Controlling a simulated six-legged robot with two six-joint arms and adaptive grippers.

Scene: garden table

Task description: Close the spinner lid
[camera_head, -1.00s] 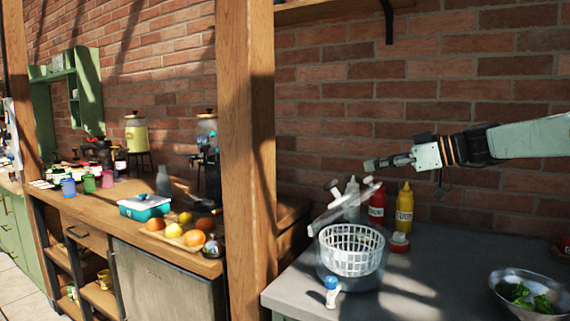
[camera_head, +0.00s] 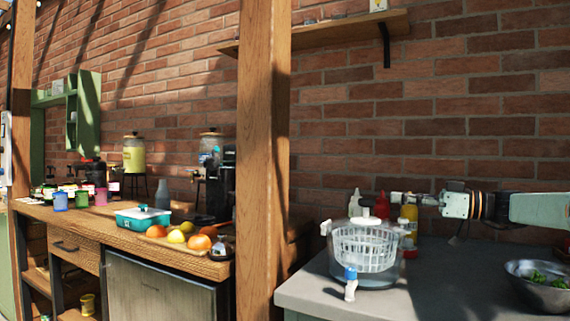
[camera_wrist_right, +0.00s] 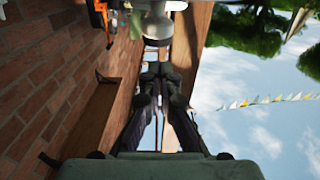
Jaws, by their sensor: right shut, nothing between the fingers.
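The salad spinner stands on the grey counter, a clear bowl (camera_head: 362,279) with a white slatted basket (camera_head: 366,252) inside. My right gripper (camera_head: 394,197) is shut and empty, just above the lid's right side. In the right wrist view, my shut fingers (camera_wrist_right: 160,72) point toward a pale rounded thing that I cannot name surely. My left gripper is not in view.
Red (camera_head: 382,207) and yellow (camera_head: 409,213) bottles stand behind the spinner. A blue-topped small item (camera_head: 350,284) is at its front. A metal bowl of greens (camera_head: 540,287) is at the right. A wooden post (camera_head: 262,160) rises at the left. The counter between spinner and bowl is clear.

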